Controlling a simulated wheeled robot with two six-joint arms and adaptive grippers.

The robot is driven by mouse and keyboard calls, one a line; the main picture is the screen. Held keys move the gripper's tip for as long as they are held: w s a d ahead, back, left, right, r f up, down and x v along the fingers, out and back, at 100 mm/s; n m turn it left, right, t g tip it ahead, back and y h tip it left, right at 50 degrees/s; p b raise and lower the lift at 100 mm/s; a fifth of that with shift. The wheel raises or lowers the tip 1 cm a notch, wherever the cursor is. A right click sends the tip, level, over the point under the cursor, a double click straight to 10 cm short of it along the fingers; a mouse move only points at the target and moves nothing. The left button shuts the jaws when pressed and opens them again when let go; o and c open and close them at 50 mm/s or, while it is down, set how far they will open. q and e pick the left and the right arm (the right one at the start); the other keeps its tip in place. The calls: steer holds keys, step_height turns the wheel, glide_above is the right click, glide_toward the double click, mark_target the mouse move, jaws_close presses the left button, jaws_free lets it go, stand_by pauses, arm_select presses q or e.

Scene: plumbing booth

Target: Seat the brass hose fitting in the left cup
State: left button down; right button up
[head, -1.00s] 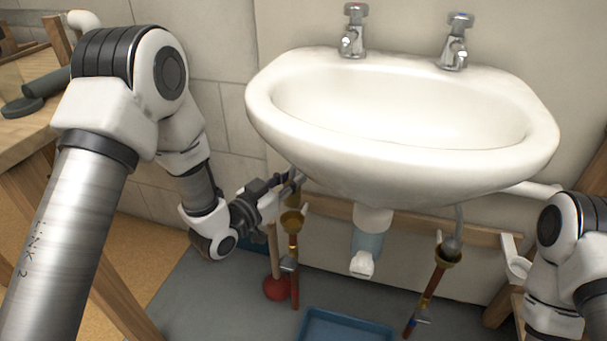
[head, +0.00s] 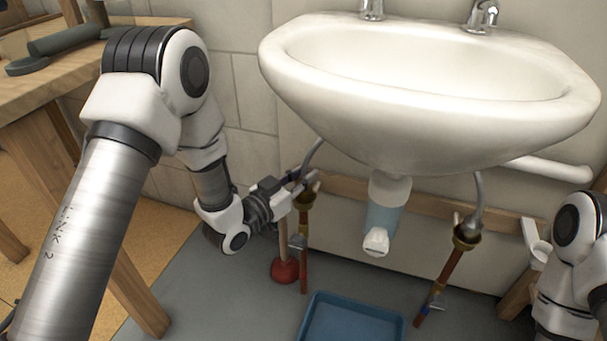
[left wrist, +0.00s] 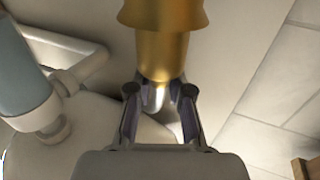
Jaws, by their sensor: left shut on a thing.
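My left gripper (head: 304,184) is under the left side of the sink, right by the mouth of the left cup (head: 305,199), a brass funnel on a copper pipe. It is shut on the hose end with the brass hose fitting. In the left wrist view, the fingers (left wrist: 160,105) close around the pale hose end, and the brass fitting (left wrist: 161,60) sticks out beyond them. A wider flared brass part (left wrist: 163,14) lies past it. I cannot tell how deep the fitting sits in the cup. My right gripper is out of view.
The white sink (head: 420,130) hangs just above. A bottle trap (head: 384,210) stands to the right, and a second brass cup (head: 467,236) with a hose in it is farther right. A red plunger (head: 285,271) and blue tray (head: 352,318) are on the floor.

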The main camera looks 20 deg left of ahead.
arm_select(q)
steer(key=c, duration=1)
jaws_free()
steer(key=shift+s, duration=0.1)
steer(key=v, duration=1.2)
